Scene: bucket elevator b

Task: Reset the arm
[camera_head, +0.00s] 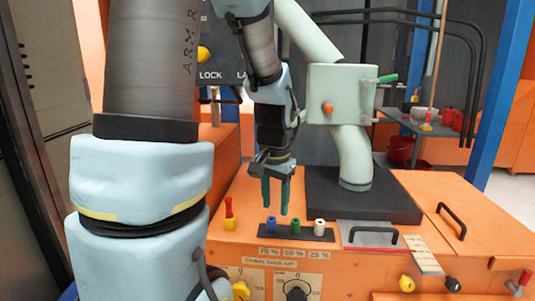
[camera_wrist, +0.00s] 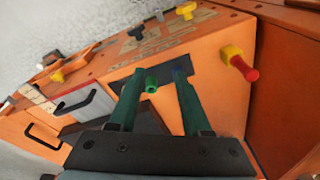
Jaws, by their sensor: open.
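My gripper (camera_head: 276,196) points down above the orange cabinet top (camera_head: 240,190). Its two green fingers are apart with nothing held between them. In the wrist view my gripper (camera_wrist: 162,88) is open over a dark strip that carries small pegs. A blue peg (camera_head: 271,224), a green peg (camera_head: 295,226) and a white peg (camera_head: 320,226) stand in a row just in front of the fingertips. The green peg (camera_wrist: 151,82) shows by the left finger in the wrist view. I cannot tell the exact height of the fingertips above the strip.
A red-and-yellow handle (camera_head: 229,212) stands left of the pegs. A pale pipe with a valve box (camera_head: 341,93) rises behind on a black base (camera_head: 375,200). Black handles (camera_head: 373,236) and knobs (camera_head: 297,290) line the front right. A blue post (camera_head: 503,90) stands at right.

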